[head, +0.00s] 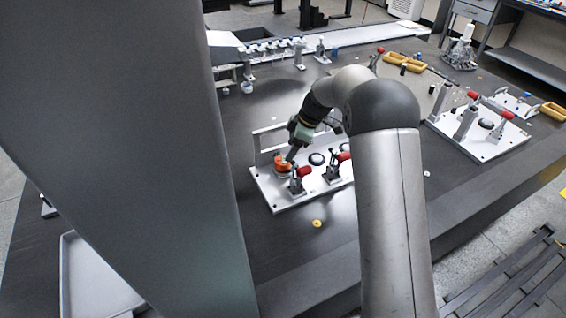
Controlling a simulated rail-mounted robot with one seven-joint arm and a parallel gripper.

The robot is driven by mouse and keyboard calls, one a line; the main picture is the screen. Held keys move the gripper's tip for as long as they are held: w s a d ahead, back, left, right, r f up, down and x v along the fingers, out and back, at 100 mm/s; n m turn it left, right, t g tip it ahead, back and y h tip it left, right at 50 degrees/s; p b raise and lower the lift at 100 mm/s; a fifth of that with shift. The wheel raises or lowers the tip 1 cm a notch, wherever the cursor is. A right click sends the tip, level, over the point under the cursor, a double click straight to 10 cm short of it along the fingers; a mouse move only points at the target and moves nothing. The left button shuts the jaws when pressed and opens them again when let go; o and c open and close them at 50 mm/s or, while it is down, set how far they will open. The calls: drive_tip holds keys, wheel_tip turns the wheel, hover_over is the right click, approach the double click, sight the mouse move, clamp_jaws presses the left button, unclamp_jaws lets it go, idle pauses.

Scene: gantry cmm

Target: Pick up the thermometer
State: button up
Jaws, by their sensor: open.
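I cannot make out a thermometer for certain in the head view. A small orange object (282,161) sits at the left end of a white fixture plate (284,197). Too little detail shows to tell what it is. My gripper (291,157) is dark and points down at the plate, close beside the orange object. It looks open, but its fingertips are small and I cannot tell whether they touch or surround anything. My arm hides the right part of this plate.
Red-handled clamps (301,178) stand on the near plate. A second white plate (485,149) with clamps is at the right. A yellow ring (317,223) lies on the dark table (290,262). A grey column blocks the left.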

sight(283, 160)
drive_tip(key=shift+p+x, duration=0.45)
drive_tip(key=shift+x, duration=2.45)
drive_tip(key=shift+a, duration=0.1)
drive_tip(key=c, duration=0.8)
drive_tip(key=shift+c, duration=0.3)
drive_tip(key=shift+r, duration=0.2)
